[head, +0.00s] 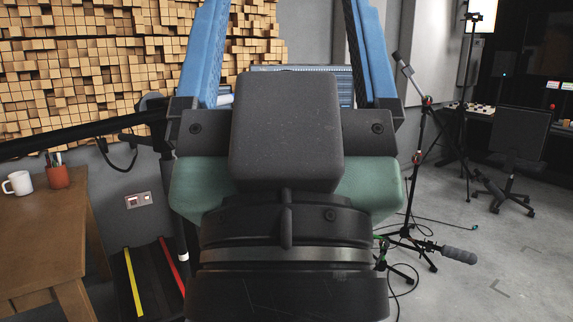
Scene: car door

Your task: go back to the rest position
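My gripper (286,12) fills the middle of the head view, very close to the camera. Two long blue-faced fingers rise from its dark grey body, one at the left and one at the right. They stand wide apart, and the background shows between them. The fingertips run out of the top of the picture. I see nothing held between the visible parts of the fingers. No car door can be made out in this view, and my gripper and arm hide the middle of the room.
A wooden table (45,235) with a white mug (18,183) and a brown pen cup (57,176) stands at left. A microphone stand (418,165) with a microphone (459,255) and floor cables are at right. An office chair (519,133) stands farther back. Grey floor (500,260) is open at lower right.

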